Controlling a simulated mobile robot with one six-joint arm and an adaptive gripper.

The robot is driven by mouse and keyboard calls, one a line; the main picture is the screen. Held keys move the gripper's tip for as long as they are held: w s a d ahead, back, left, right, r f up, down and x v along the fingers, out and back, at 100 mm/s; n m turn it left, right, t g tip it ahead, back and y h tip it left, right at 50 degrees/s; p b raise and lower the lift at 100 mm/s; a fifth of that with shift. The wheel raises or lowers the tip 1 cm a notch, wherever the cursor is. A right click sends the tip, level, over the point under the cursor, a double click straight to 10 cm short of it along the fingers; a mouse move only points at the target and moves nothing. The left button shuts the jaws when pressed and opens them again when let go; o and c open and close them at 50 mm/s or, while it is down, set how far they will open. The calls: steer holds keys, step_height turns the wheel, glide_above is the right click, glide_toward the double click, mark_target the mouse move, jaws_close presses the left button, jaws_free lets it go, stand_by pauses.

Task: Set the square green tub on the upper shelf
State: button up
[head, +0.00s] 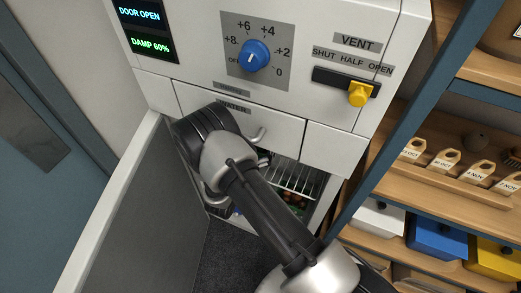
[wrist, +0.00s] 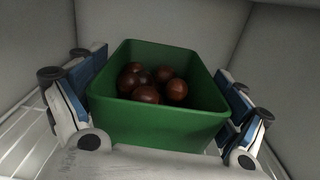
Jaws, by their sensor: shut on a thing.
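The square green tub (wrist: 155,122) holds several brown chestnuts (wrist: 146,93) in the wrist view. My gripper (wrist: 160,100) is shut on the tub, with one blue-and-white finger against its left side and one against its right. The tub is inside the pale-walled cabinet, and I cannot tell whether its base touches a shelf. In the head view my arm reaches into the open cabinet and hides my gripper. A white wire shelf (head: 296,178) shows there, with small green and reddish things below it that I cannot make out.
The cabinet door (head: 150,215) stands open at the left. A drawer marked water (head: 275,132) is above the opening. A blue dial (head: 254,55) and yellow vent slider (head: 359,94) are on the front. Wooden shelving with tags and a blue bin (head: 437,238) stands at the right.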

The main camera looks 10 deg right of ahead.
steer(key=x, duration=0.3)
steer(key=shift+f+b, duration=0.25)
steer(key=shift+b, duration=0.15)
steer(key=shift+f, duration=0.6)
steer(key=shift+a+f+b, duration=0.15)
steer(key=shift+f+b, duration=0.15)
steer(key=shift+b, duration=0.05)
step_height(320, 180, down, 5)
steer(key=b, duration=0.2)
steer(key=shift+w+r+b, duration=0.1)
steer(key=shift+b, duration=0.2)
steer(key=shift+r, duration=0.1)
steer(key=o, duration=1.3)
